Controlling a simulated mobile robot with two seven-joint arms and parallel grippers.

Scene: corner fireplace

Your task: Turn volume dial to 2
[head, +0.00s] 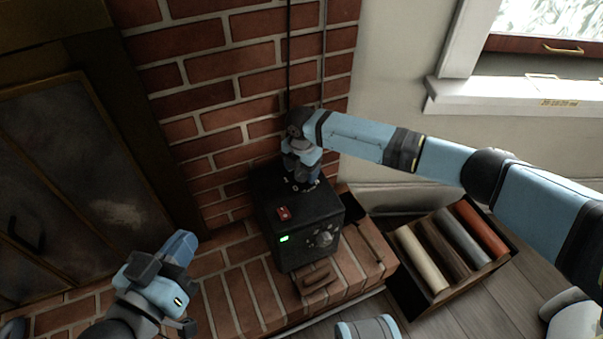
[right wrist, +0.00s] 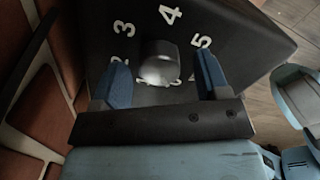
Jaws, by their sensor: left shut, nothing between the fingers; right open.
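The black box (head: 268,205) stands on the brick hearth with white numbers on its top. In the right wrist view a round silver-grey dial (right wrist: 160,62) sits on the dark top (right wrist: 235,30), ringed by numbers; 3, 4 and 5 read clearly. The pointer of the dial cannot be made out. My right gripper (right wrist: 163,80) is open, with one blue finger on each side of the dial; contact cannot be told. In the head view my right gripper (head: 301,170) hides the dial. My left gripper (head: 182,250) is shut and empty, left of the box and apart from it.
The box has a red switch (head: 284,213), a green light (head: 284,239) and a front knob (head: 322,238). The brick wall (head: 220,70) rises behind it. A crate (head: 408,290) with several rolls stands at right.

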